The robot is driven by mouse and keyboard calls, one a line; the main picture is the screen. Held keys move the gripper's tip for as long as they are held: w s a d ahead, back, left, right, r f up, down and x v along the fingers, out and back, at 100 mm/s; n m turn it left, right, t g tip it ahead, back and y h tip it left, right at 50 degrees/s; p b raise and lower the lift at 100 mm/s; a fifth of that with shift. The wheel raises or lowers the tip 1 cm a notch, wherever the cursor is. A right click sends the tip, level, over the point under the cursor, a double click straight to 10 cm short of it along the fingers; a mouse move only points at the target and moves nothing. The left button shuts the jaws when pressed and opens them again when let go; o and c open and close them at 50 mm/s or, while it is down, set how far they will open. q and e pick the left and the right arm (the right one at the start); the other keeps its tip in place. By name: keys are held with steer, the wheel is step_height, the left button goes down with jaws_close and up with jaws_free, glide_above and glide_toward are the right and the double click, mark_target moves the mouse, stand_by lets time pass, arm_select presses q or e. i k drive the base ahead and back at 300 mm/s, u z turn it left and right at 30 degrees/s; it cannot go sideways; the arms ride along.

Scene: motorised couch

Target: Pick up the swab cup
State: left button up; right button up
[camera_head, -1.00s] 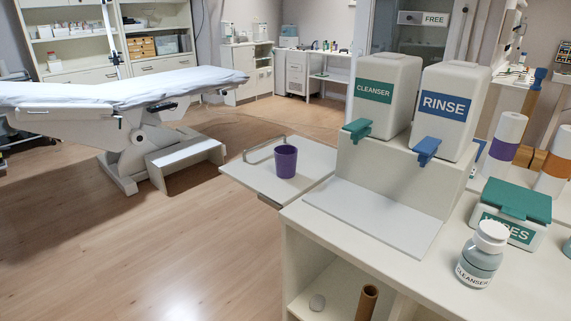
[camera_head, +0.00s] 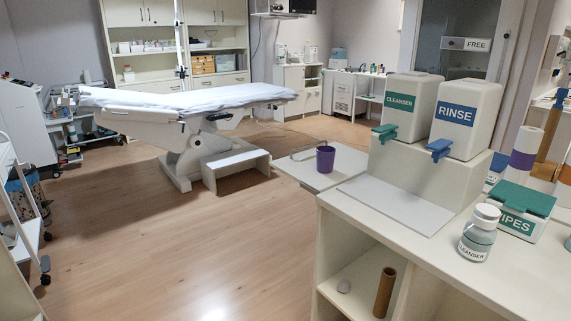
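A purple cup (camera_head: 325,159), the likely swab cup, stands upright on a small pale side shelf (camera_head: 308,178) with a metal rail. The shelf juts out at the left of the white counter. No other cup shows. Neither of my grippers is in view.
The counter (camera_head: 440,225) holds a cleanser dispenser (camera_head: 410,103), a rinse dispenser (camera_head: 466,118), a wipes box (camera_head: 521,212) and a cleanser bottle (camera_head: 479,236). A motorised couch (camera_head: 200,101) with a step (camera_head: 236,170) stands behind. Open wooden floor (camera_head: 180,255) lies to the left.

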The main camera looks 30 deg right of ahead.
mark_target(326, 155)
steer(key=u, duration=0.5)
steer(key=i, duration=1.45)
steer(key=z, duration=0.55)
steer(key=i, duration=1)
steer(key=z, duration=1.05)
